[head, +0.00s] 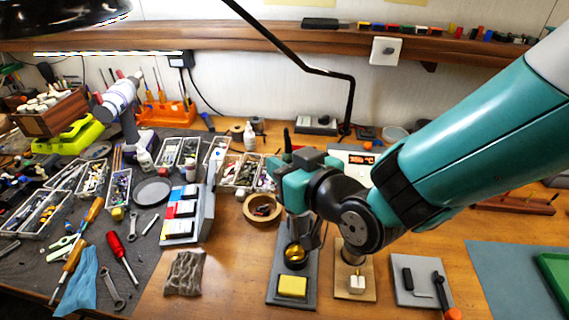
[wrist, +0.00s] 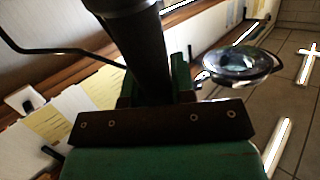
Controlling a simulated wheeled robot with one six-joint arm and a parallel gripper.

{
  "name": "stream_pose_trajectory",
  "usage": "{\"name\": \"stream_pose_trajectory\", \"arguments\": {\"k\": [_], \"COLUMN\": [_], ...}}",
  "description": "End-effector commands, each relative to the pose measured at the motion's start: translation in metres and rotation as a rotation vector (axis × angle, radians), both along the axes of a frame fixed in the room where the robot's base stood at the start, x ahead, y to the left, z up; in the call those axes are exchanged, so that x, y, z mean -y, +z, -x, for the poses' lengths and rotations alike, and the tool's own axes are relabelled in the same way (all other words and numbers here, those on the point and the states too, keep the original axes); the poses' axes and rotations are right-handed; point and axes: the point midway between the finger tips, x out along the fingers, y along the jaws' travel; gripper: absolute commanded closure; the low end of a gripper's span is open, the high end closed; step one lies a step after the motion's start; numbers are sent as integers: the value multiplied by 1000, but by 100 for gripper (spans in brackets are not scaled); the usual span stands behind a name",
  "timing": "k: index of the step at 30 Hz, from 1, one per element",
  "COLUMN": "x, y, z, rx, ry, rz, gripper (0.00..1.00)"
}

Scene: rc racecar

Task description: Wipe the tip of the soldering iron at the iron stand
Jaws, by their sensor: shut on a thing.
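My gripper (head: 292,182) is above the back of the iron stand (head: 275,298) and shut on the soldering iron. In the wrist view the iron's thick dark handle (wrist: 140,55) stands between the green fingers (wrist: 155,90). In the head view only a dark upper end shows above the gripper; the iron's tip cannot be made out. The stand is a grey plate with a yellow sponge (head: 292,287) at its front and a round brass cleaner (head: 295,253) behind it. I cannot tell whether the tip touches either.
The soldering station (head: 350,155) with a red display is partly behind my arm. A wooden block with a small white piece (head: 356,284) and a grey plate with black tools (head: 416,281) stand right of the stand. A tape ring (head: 262,208) and grey cloth (head: 185,273) are left.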

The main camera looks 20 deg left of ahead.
Motion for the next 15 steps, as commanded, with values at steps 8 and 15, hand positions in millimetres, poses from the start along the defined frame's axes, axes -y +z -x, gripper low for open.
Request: {"name": "stream_pose_trajectory", "arguments": {"k": [8, 15], "x": [1, 1], "y": [-5, -8], "z": [0, 1], "rx": [0, 0], "ry": [0, 0], "rz": [0, 0], "gripper": [97, 97]}}
